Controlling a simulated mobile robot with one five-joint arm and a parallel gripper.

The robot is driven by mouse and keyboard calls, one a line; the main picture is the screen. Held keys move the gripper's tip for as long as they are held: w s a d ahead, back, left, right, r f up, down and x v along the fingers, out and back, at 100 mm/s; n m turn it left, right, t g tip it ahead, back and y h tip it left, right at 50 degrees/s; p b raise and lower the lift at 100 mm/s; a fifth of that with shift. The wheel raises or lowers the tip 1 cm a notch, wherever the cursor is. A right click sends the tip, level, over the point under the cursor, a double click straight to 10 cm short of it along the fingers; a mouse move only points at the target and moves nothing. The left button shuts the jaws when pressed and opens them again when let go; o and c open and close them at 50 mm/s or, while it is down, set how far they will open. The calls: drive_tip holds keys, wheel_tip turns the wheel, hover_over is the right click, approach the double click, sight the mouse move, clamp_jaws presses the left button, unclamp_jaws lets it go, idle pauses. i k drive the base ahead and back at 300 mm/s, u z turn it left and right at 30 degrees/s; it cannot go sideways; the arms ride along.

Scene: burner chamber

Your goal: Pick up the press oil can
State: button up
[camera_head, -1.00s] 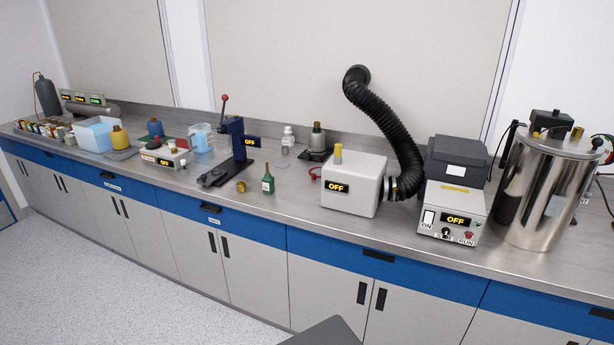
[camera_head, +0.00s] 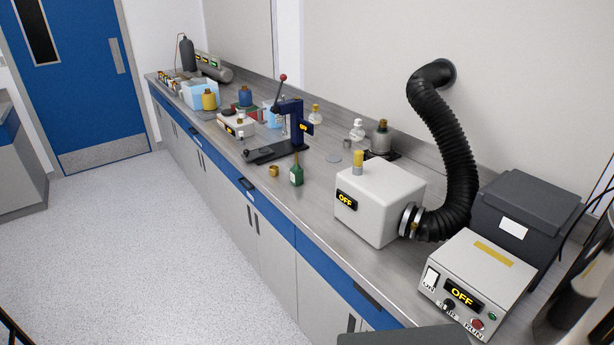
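A small brass piece (camera_head: 273,170) sits left of the bottle. My gripper is not in view.
A white box (camera_head: 378,205) with a black hose (camera_head: 450,150) stands right of the bottle. A white control unit (camera_head: 478,275) is at the lower right. More bottles and a blue tub (camera_head: 200,95) stand farther left. Open floor (camera_head: 150,240) lies in front of the cabinets.

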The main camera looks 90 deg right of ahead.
sight(297, 178)
drive_tip(key=z, duration=1.35)
drive_tip(key=i, duration=0.3)
drive_tip(key=z, duration=0.1)
